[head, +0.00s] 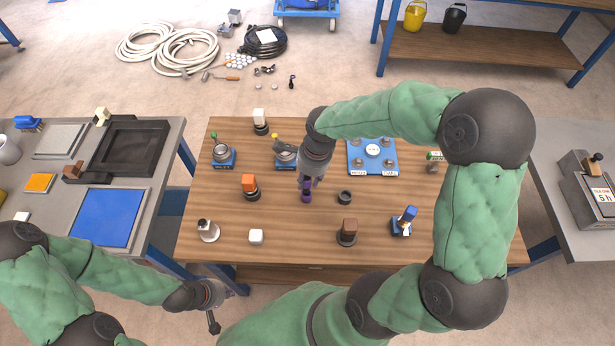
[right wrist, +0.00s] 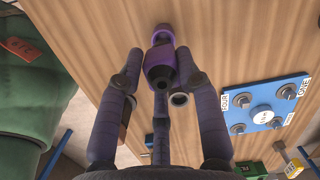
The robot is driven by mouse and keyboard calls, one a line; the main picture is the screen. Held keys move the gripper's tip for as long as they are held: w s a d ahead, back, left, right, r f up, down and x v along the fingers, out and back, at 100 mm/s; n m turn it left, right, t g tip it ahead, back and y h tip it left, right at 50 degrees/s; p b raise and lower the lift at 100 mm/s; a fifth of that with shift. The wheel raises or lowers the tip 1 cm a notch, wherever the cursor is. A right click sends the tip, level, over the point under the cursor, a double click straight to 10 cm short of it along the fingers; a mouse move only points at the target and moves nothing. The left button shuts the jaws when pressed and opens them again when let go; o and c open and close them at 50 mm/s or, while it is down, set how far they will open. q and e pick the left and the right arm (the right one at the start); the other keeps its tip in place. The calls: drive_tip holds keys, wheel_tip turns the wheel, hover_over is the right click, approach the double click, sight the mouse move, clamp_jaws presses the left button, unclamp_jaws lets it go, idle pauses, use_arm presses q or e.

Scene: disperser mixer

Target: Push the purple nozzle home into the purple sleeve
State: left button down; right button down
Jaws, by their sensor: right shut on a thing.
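My right gripper (head: 308,182) is over the middle of the wooden table, pointing down. It is shut on the purple nozzle (right wrist: 160,64), which sits between its fingers in the right wrist view. The purple sleeve (right wrist: 162,34) is a purple ring just beyond the nozzle's far end in that view. In the head view the purple parts (head: 306,194) show as a small shape under the fingers. I cannot tell whether nozzle and sleeve touch. My left gripper (head: 213,303) is low at the left, off the table's front edge; its fingers are too unclear to read.
A dark ring (head: 345,197) stands right of the right gripper, and an orange-topped part (head: 249,186) stands left. A blue plate with knobs (head: 373,157) lies behind to the right.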

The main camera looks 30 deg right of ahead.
sight(308, 185)
drive_tip(key=shift+f+b, duration=1.5)
drive_tip(key=shift+f, duration=0.5)
idle(0.7)
drive_tip(key=c, duration=0.8)
unclamp_jaws()
drive_tip(key=shift+o, duration=0.2)
wheel_tip(308, 185, up, 12)
drive_tip(key=s+d, duration=0.1)
drive_tip(key=shift+d, duration=0.25)
drive_tip(key=shift+f, duration=0.1)
drive_tip(key=shift+s, duration=0.1)
